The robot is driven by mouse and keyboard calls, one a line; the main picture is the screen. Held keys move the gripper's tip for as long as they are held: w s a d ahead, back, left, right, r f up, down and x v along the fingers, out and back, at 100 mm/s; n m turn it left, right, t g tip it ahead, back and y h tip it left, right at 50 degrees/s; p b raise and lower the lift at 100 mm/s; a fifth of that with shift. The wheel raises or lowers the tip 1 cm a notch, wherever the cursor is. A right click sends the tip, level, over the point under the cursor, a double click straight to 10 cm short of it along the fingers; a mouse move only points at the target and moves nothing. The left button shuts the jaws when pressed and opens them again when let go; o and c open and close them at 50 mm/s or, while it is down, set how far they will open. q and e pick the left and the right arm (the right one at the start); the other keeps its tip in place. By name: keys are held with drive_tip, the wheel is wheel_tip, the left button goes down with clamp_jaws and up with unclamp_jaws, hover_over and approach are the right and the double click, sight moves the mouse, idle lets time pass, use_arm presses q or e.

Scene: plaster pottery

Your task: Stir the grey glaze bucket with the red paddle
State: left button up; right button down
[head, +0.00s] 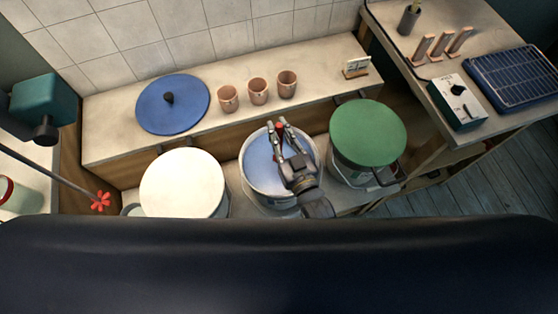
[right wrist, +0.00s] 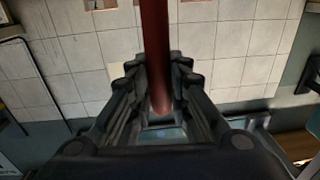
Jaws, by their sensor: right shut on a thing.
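My right gripper (head: 279,126) is over the middle bucket (head: 252,163), which is open and filled with a pale blue-grey surface. It is shut on the red paddle (right wrist: 157,55), whose round red shaft stands between the fingers in the right wrist view. In the head view only a small red bit of the paddle shows between the fingertips. The paddle's lower end is hidden, so I cannot tell how deep it reaches. My left gripper is not in view.
A bucket with a white top (head: 183,184) stands close left, and a green-lidded bucket (head: 368,133) close right. Behind, a ledge holds a blue lid (head: 172,105), three clay cups (head: 258,91) and a small card (head: 356,67). A rod with a red star-shaped end (head: 101,201) is at left.

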drive_tip(key=shift+r, duration=0.1)
wheel_tip(320, 180, up, 10)
drive_tip(key=p, duration=0.9)
drive_tip(key=shift+p, duration=0.35)
wheel_tip(320, 180, up, 2)
drive_tip(key=shift+r+p, duration=0.2)
drive_tip(key=shift+p, duration=0.45)
wheel_tip(320, 180, up, 8)
drive_tip(key=shift+f, duration=0.25)
